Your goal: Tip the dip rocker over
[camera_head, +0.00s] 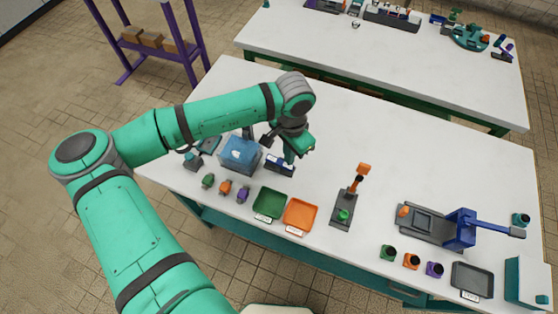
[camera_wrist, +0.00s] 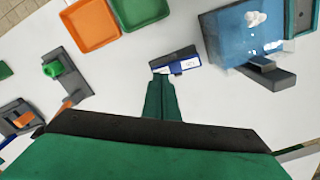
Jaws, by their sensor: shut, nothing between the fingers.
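The dip rocker, as I take it, is a small dark block with blue and white faces (camera_head: 279,164) beside the blue tank. It also shows in the wrist view (camera_wrist: 177,61), just beyond my fingertips. My gripper (camera_head: 290,158) is shut with nothing in it and points down at the rocker's right end. In the wrist view its green fingers (camera_wrist: 161,78) lie together, close to the rocker's near edge; I cannot tell whether they touch it. The translucent blue tank (camera_head: 240,154) stands left of the rocker and is on the right in the wrist view (camera_wrist: 240,35).
A green tray (camera_head: 270,203) and an orange tray (camera_head: 300,214) lie in front of the rocker. Several small coloured pieces (camera_head: 226,187) stand front left. A grey stand with an orange-topped lever (camera_head: 345,205) is to the right. White table is clear behind.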

